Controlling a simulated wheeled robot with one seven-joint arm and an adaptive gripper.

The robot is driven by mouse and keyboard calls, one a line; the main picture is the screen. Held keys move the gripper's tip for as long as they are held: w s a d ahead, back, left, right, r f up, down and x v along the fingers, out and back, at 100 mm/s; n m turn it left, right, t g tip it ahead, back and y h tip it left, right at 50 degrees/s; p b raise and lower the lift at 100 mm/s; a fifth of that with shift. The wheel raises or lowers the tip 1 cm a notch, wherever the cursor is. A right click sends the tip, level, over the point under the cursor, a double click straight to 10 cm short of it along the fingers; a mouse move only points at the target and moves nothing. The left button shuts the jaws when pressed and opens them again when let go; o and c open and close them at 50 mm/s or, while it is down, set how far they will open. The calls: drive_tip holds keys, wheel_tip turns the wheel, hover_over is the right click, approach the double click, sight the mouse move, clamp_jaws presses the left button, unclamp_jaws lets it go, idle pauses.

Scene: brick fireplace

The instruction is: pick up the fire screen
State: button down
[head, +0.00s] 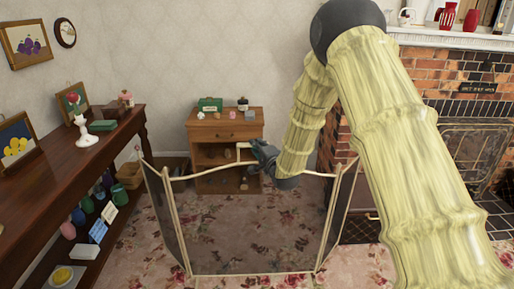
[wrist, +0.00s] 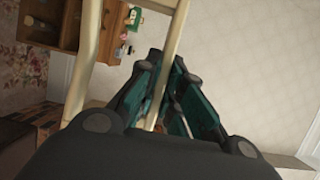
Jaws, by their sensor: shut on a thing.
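The fire screen (head: 205,172) is a three-panel folding screen with a pale cream-gold frame and dark see-through mesh. It stands upright in the middle of the head view, its side panels angled. A small handle rises at the middle of its top rail. My gripper (head: 256,158) is at that handle, shut on it. In the wrist view, the pale bar of the fire screen (wrist: 176,32) passes between the fingers of my gripper (wrist: 165,92). The fingers hide part of the handle. I cannot tell whether the screen's lower edge touches the floor.
A wooden cabinet (head: 223,133) with small items stands behind the screen. A long dark wood table (head: 75,168) with ornaments is at the left. The brick fireplace (head: 470,67) is at the right. Floral carpet (head: 122,236) covers the floor.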

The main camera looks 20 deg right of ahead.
drive_tip(key=s+a+r, duration=0.1)
drive_tip(key=s+a, duration=0.3)
drive_tip(key=s, duration=1)
drive_tip(key=shift+a+r, duration=0.2)
drive_tip(key=shift+r, duration=0.2)
drive_tip(key=shift+s+r, duration=0.1)
